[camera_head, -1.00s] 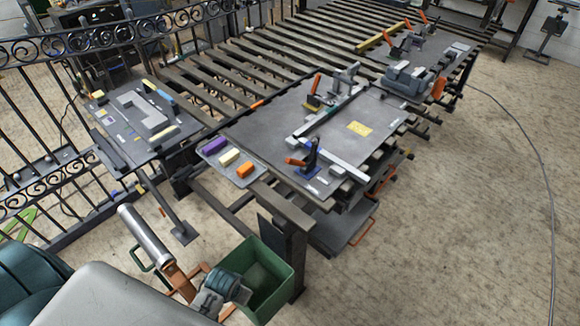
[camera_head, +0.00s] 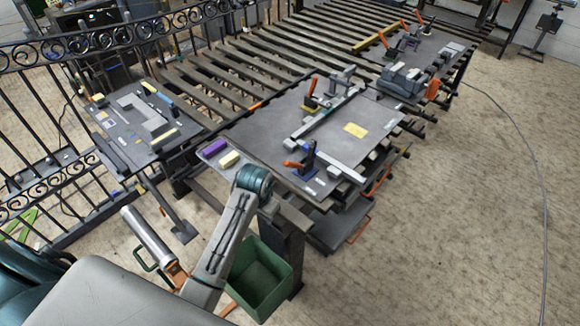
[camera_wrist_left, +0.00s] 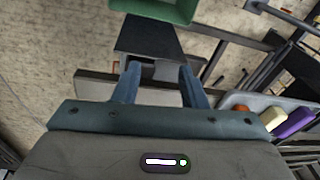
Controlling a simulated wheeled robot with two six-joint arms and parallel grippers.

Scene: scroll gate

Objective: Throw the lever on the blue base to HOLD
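The lever on the blue base (camera_head: 307,171) stands at the near end of the bench plate in the head view. Its orange handle (camera_head: 293,164) leans out to the left of a dark upright. I cannot read any HOLD mark. My left arm is raised at the bench's near edge, left of and nearer than this lever. In the left wrist view my left gripper (camera_wrist_left: 159,68) has its two blue-grey fingers apart, with nothing held between them. It is apart from the lever, which does not show in that view. My right gripper is not in view.
A second orange-handled lever (camera_head: 310,91) on a yellow base stands farther back. A green bin (camera_head: 285,275) stands below. Grey rail (camera_head: 330,120) crosses the plate.

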